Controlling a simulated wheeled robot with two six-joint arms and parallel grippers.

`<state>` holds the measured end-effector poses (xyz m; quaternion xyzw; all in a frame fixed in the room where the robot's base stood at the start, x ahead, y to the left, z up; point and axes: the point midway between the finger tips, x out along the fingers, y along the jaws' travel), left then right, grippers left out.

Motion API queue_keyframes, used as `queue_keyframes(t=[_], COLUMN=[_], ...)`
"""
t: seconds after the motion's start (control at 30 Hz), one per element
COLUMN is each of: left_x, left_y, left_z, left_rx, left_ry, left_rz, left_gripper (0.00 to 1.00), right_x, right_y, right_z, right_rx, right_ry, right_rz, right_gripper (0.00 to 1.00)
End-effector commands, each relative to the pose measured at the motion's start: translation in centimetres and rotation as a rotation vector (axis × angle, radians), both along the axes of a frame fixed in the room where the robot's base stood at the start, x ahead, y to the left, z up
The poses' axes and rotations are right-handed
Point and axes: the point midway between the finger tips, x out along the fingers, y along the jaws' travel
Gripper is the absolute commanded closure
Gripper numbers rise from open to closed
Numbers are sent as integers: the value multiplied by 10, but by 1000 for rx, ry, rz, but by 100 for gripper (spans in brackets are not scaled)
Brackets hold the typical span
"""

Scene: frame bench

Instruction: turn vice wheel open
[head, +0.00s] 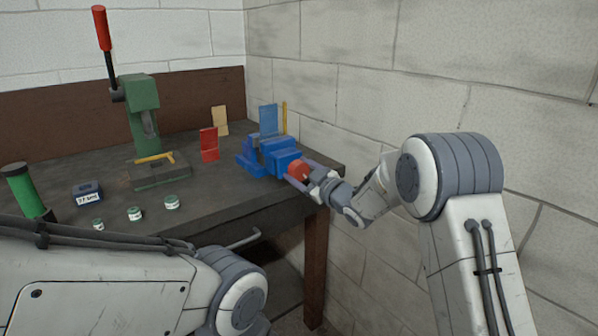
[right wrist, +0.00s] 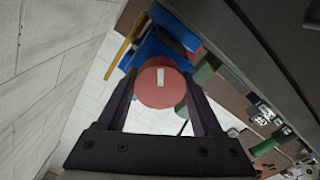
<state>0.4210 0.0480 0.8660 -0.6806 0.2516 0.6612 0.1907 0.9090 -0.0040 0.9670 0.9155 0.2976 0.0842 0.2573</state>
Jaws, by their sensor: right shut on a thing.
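The blue vice (head: 280,153) is on the right end of the dark workbench. Its red wheel (head: 299,168) faces my right arm. My right gripper (head: 301,174) is shut on the wheel, with one finger on each side. In the right wrist view the round wheel (right wrist: 165,92) sits between the two dark fingers, and a short white mark on its face stands nearly upright. The vice body (right wrist: 158,47) shows behind it, partly hidden by the wheel. My left arm crosses the lower left of the head view, and its gripper does not show.
A green press (head: 139,105) with a red-handled lever (head: 102,28) stands on the bench (head: 225,185). Several small green jars, a dark labelled box (head: 87,193) and a green cylinder (head: 22,189) are to the left. A brick wall (head: 345,100) runs close behind the vice.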

Motion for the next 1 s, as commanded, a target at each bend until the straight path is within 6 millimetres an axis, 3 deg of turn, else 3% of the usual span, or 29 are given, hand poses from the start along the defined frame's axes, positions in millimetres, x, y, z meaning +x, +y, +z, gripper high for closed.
queue_keyframes(t=[0.37, 0.4, 0.47, 0.83, 1.0], left_x=[0, 0, 0, 0, 0], left_y=[0, 0, 0, 0, 0], left_z=[0, 0, 0, -1, -3], left_rx=[0, 0, 0, 0, 0], left_ry=[0, 0, 0, 0, 0], left_rz=[0, 0, 0, 0, 0], left_gripper=[0, 0, 0, 0, 0], right_x=[-1, -1, 0, -2, -20], right_y=[-2, -2, -2, -2, -16], right_z=[-3, -3, -3, -1, -1], right_rx=[-2, -2, -2, -1, -1], right_ry=[6, 6, 6, 3, 4], right_rz=[-3, -3, -2, -1, -3], right_gripper=[88, 25, 4, 4, 4])
